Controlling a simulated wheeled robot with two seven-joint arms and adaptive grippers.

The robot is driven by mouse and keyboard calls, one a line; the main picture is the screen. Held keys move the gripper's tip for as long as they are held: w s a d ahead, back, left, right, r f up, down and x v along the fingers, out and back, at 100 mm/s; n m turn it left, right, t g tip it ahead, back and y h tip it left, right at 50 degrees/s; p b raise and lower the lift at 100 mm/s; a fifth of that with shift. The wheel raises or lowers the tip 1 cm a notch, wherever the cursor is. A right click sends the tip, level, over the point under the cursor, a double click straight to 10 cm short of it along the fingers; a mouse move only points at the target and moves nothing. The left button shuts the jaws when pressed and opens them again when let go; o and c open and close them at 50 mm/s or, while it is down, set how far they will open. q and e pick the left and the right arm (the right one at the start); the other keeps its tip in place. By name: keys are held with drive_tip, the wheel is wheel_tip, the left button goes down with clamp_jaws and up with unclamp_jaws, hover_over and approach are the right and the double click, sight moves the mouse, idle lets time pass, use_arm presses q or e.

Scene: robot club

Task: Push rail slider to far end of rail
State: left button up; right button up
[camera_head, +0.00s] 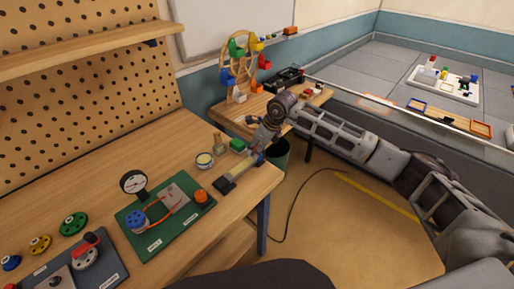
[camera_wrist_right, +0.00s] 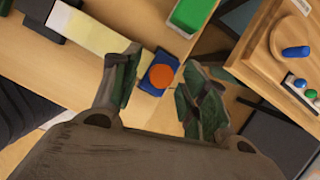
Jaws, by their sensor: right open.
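The rail (camera_head: 239,171) is a pale yellow strip lying near the bench's right edge, with a dark block (camera_head: 224,186) at its near end. The rail also shows in the right wrist view (camera_wrist_right: 95,35), running to a dark block at upper left. The blue slider (camera_head: 259,159) is at the rail's other end; in the right wrist view the slider (camera_wrist_right: 147,84) carries a round orange knob (camera_wrist_right: 161,76). My right gripper (camera_head: 262,142) is open above that end. In its wrist view its fingers (camera_wrist_right: 158,72) stand on either side of the knob; contact cannot be told. My left gripper is out of view.
A green block (camera_head: 238,145) and a round tin (camera_head: 204,160) stand beside the rail. A dark bin (camera_head: 278,158) stands on the floor past the bench edge. A second table holds a coloured wheel (camera_head: 238,67).

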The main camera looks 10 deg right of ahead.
drive_tip(key=v, duration=1.2)
drive_tip(key=shift+w, duration=0.1)
idle(0.4)
